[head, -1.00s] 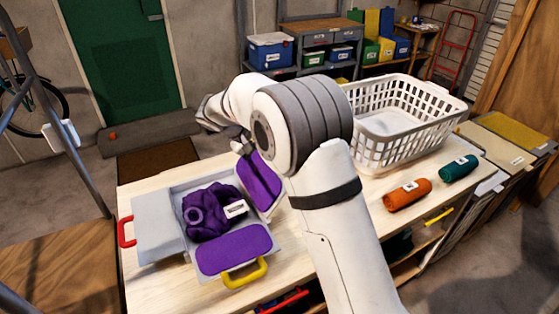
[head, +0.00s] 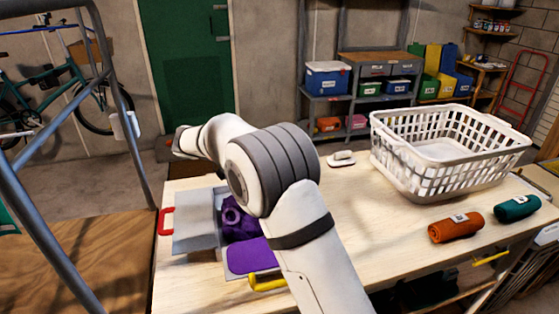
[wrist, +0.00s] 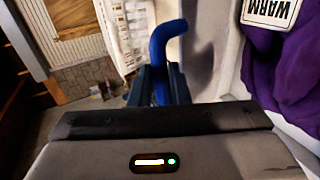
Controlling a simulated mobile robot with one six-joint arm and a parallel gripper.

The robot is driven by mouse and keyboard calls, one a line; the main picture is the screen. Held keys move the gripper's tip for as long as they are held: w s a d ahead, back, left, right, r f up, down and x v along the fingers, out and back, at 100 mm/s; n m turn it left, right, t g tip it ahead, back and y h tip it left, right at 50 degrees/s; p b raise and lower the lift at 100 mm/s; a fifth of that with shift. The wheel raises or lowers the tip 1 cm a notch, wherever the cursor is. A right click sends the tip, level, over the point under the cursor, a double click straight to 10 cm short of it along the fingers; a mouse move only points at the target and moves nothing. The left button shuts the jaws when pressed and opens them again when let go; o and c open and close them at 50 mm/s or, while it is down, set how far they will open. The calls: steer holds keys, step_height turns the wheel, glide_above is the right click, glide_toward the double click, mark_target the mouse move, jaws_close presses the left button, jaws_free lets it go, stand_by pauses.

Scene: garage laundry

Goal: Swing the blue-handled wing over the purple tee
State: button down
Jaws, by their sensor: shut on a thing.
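The purple tee (head: 238,220) lies bunched on the grey folding board, partly behind my arm in the head view. In the wrist view the tee (wrist: 292,75) is at the right, with a white label reading WARM. The blue handle (wrist: 168,38) stands between my gripper's jaws (wrist: 160,82), which are shut on it. A grey surface, seemingly the blue-handled wing (wrist: 203,45), shows just right of the handle; its angle is unclear. In the head view my arm hides the gripper and this wing.
The red-handled wing (head: 194,222) lies out flat at the left. A white laundry basket (head: 447,170), an orange roll (head: 456,228) and a teal roll (head: 517,208) stand right on the table (head: 365,225).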

steer(key=shift+s+a+f, duration=0.1)
steer(key=shift+a+f, duration=0.25)
steer(key=shift+f, duration=0.3)
steer(key=shift+s+a+f, duration=0.1)
steer(key=shift+a+f, duration=0.25)
steer(key=shift+f, duration=0.3)
steer(key=c, duration=1.6)
jaws_free()
steer(key=shift+w+f, duration=0.1)
steer(key=shift+w, duration=0.15)
steer(key=shift+o, duration=1.2)
steer(key=shift+r, duration=0.25)
steer(key=v, duration=0.7)
steer(key=shift+a, duration=0.35)
